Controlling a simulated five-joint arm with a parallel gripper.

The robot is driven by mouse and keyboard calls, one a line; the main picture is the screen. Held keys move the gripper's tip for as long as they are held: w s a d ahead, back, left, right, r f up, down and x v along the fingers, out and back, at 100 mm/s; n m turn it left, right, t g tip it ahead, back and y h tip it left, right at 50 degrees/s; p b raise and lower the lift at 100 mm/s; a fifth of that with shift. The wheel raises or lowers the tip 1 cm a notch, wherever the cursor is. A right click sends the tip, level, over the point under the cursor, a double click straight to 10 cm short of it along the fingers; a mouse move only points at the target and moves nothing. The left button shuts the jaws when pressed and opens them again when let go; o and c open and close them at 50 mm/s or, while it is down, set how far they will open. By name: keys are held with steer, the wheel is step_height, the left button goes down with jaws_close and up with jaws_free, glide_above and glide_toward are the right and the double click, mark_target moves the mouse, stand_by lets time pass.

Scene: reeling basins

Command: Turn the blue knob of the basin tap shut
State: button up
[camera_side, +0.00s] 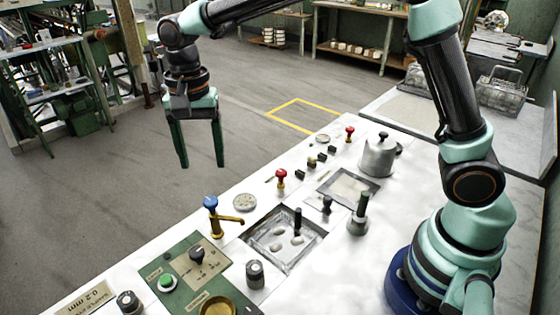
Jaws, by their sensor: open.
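The basin tap (228,217) is brass with a blue knob (211,202) on top. It stands on the white bench at the left edge of a sunken basin, and its spout points toward the basin. The basin (314,246) holds several pale cocoons. My gripper (202,163) hangs in the air with its two green fingers pointing down, apart and empty. In the picture it is above the blue knob, and nothing touches it. How far it is from the knob in depth I cannot tell.
A red-knobbed tap (281,179) stands behind the basin, another red knob (350,133) further back. A green control panel (187,277) with a green button and black knob lies in front. A metal pot (379,155) and a dark-handled tool (360,214) stand right.

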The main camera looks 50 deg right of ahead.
step_height(320, 180, up, 2)
steer(key=shift+r, duration=0.1)
stand_by(0.4)
